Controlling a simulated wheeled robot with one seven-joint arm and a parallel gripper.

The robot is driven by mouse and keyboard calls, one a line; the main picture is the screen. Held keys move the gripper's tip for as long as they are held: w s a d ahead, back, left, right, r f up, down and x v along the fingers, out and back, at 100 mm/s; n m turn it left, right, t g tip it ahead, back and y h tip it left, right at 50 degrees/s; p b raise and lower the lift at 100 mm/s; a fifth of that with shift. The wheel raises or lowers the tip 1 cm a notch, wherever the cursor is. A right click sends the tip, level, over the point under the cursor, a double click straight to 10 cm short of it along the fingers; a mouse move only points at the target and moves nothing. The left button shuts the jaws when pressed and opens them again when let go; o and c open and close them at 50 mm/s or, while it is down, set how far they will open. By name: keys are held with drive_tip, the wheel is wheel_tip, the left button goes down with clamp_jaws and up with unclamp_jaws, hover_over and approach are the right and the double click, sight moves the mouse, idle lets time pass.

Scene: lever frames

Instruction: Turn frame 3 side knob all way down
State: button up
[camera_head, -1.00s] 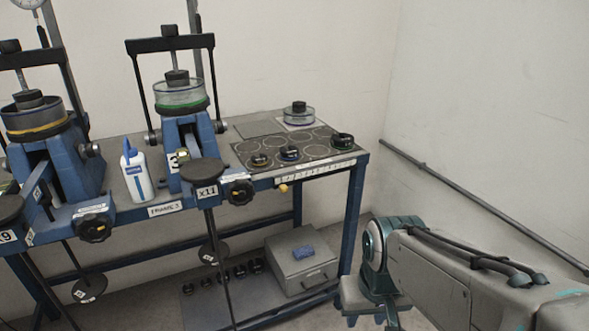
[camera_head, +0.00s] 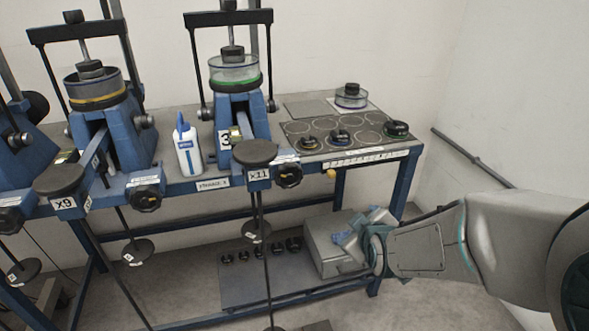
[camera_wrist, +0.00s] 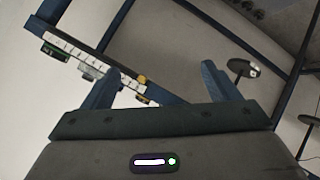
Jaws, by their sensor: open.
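Frame 3 (camera_head: 236,113) is the blue lever frame with the "3" tag and the green-ringed cell. Its side knob (camera_head: 288,175) is black with a light centre, at the bench's front edge, right of the "x11" pad (camera_head: 256,152). My gripper (camera_head: 362,226) is lower and to the right of the knob, below the bench top, apart from it. In the wrist view its two fingers (camera_wrist: 163,84) are spread with nothing between them. I cannot make out the frame 3 knob in the wrist view.
A small yellow knob (camera_head: 331,174) sits under the bench edge and shows in the wrist view (camera_wrist: 141,79). A hanging weight disc (camera_head: 256,231) is below frame 3. A white bottle (camera_head: 188,150) stands left of it. A grey box (camera_head: 325,245) is on the lower shelf.

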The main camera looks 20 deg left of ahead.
drive_tip(key=w+a+r+n+t+y, duration=0.1)
drive_tip(key=a+n+t+y, duration=0.1)
drive_tip(key=a+n, duration=0.3)
drive_tip(key=n+t+y+p, duration=0.1)
drive_tip(key=n+t+y, duration=0.2)
drive_tip(key=n+y, duration=0.1)
approach(290, 178)
drive_tip(key=x, duration=0.2)
drive_tip(key=p+x, duration=0.2)
drive_tip(key=x, duration=0.6)
drive_tip(key=shift+w+a+r, duration=0.1)
drive_tip(key=shift+w+a, duration=0.1)
drive_tip(key=shift+w, duration=0.15)
drive_tip(key=c, duration=1.3)
